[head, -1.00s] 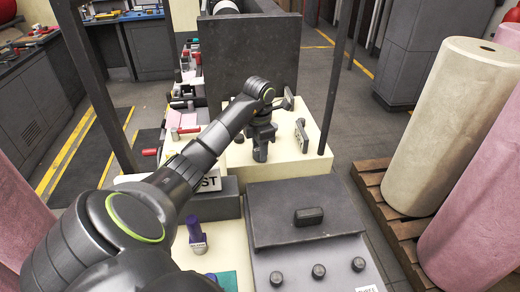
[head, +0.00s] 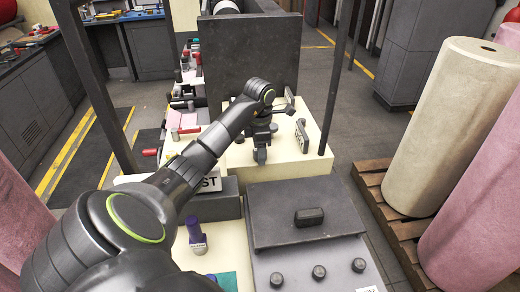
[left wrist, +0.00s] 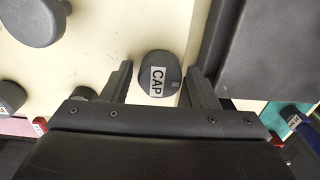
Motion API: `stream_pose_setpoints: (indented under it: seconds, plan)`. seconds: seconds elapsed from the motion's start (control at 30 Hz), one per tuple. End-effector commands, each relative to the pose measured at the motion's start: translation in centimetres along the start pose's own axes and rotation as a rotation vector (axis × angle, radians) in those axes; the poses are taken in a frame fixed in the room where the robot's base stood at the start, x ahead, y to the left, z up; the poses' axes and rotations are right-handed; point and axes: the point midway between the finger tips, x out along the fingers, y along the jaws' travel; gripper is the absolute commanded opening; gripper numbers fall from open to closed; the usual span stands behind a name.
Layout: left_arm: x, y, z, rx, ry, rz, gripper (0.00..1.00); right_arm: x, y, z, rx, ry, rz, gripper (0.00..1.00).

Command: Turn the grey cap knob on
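The grey cap knob (left wrist: 172,67) shows in the left wrist view, a round dark grey knob with a white CAP label, on a cream surface. My left gripper (left wrist: 160,70) is open, with one finger on each side of the knob and a visible gap to each. Whether the fingertips reach down to the knob's height I cannot tell. In the head view my left gripper (head: 261,154) is over the cream panel (head: 290,165), seen nearly edge-on, and I cannot make out the cap knob there. My right gripper is in neither view.
Other dark round knobs (left wrist: 35,18) sit on the cream surface near the gripper. A dark upright board (head: 250,60) stands behind the panel. A grey box lid with a handle (head: 308,217) lies in front, and a purple-topped bottle (head: 196,238) stands left of it.

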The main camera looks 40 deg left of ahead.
Motion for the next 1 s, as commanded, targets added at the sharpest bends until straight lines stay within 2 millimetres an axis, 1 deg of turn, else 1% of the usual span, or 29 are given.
stream_pose_setpoints:
  seconds: [0.13,0.23,0.73,0.83,1.0]
  plan:
    - [-0.3,0.0,0.0,0.000,-0.001,0.002,0.54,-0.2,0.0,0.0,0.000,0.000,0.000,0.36]
    - [-0.8,0.1,0.0,0.000,-0.002,0.003,0.54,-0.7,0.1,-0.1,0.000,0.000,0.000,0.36]
    - [-5.0,0.1,0.0,0.000,-0.002,0.004,0.54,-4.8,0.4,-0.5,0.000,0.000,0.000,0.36]
    - [-5.3,0.1,0.0,0.000,-0.002,0.003,0.54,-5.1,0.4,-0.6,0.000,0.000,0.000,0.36]
    - [-5.2,0.1,0.0,0.000,-0.002,0.003,0.54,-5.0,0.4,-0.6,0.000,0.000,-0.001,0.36]
